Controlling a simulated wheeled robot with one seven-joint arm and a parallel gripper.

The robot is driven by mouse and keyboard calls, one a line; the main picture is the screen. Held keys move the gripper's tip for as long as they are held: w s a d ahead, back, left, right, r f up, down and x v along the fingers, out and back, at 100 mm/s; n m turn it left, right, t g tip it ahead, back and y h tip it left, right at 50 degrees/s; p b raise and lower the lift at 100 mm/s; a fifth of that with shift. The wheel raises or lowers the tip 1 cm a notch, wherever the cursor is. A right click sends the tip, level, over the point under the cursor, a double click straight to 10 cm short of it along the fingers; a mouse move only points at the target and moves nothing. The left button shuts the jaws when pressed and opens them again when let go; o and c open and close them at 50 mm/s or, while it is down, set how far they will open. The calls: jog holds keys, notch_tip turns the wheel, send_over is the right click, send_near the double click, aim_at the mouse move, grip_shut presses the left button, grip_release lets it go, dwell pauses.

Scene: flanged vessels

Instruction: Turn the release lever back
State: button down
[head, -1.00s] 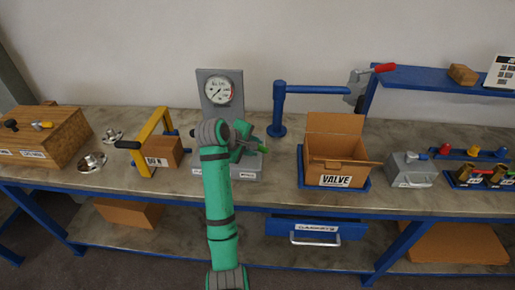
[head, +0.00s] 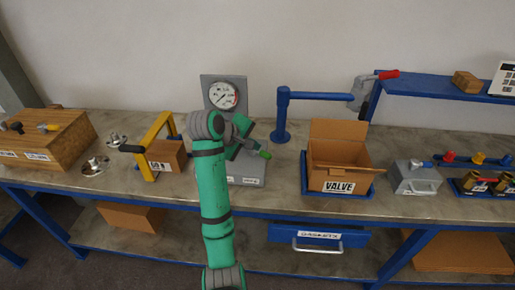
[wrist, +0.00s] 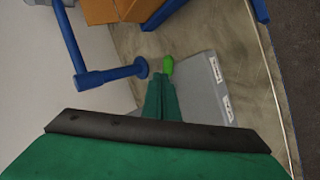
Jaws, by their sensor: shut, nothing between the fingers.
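The release lever shows as a bright green grip (head: 265,155) at the gauge stand, pointing right and toward the front. It also shows in the wrist view (wrist: 168,65), just beyond my fingers. The grey gauge stand (head: 250,172) has a round dial gauge (head: 223,96) on its back plate. My gripper (head: 243,152) is over the stand's base, close to the left of the green grip. In the wrist view my gripper (wrist: 160,88) is shut with nothing held. I cannot tell whether it touches the lever. My arm hides the lever's pivot and part of the base.
A blue post with a side arm (head: 282,115) stands behind and right of the stand. A cardboard valve box (head: 338,160) is farther right. A yellow frame (head: 152,140) with a black handle and a small box stand left. Bare bench lies between stand and valve box.

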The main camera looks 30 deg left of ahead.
aim_at(262, 153)
jog(key=w+d+r+m+g, duration=0.2)
jog(key=w+d+r+m, duration=0.25)
jog(key=w+m, duration=0.45)
jog(key=a+f+m+g+y, duration=0.1)
jog(key=a+f+m+g, duration=0.1)
jog(key=f+m, duration=0.5)
notch_tip(262, 153, down, 5)
jog(key=shift+w+a+r+g, duration=0.1)
jog(key=shift+w+a+g, duration=0.2)
jog(key=shift+a, duration=0.55)
